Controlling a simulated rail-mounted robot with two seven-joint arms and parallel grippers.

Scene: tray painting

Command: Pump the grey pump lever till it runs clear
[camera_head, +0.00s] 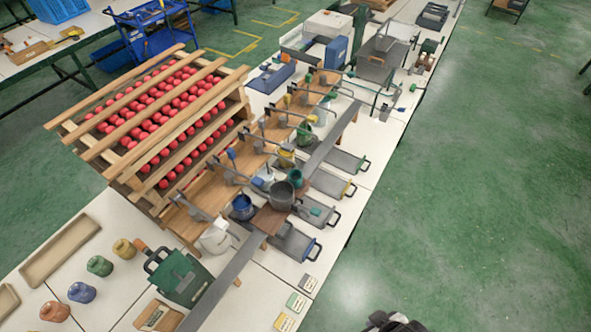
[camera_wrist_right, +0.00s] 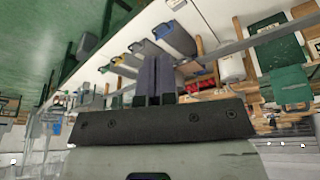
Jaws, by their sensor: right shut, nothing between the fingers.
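A row of pumps with long levers runs along a wooden rack in the middle of the head view. The nearest lever (camera_head: 192,208) looks grey, with a whitish pot (camera_head: 215,238) beside it. Other levers have blue, yellow or green ends. Which one is the task's grey lever is hard to tell at this size, and no flow can be made out. A dark grey pot (camera_head: 283,195) stands on a brown board in the row. My right gripper (camera_head: 392,322) is at the bottom edge over the green floor, away from the pumps. Its fingers show shut and empty in the wrist view (camera_wrist_right: 153,80).
A slatted wooden rack of red balls (camera_head: 150,120) stands behind the pumps. A long grey rail (camera_head: 222,283) runs in front of them. Grey trays (camera_head: 328,184) line the table's right side. A green box (camera_head: 180,278) and coloured jars stand near. The floor to the right is clear.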

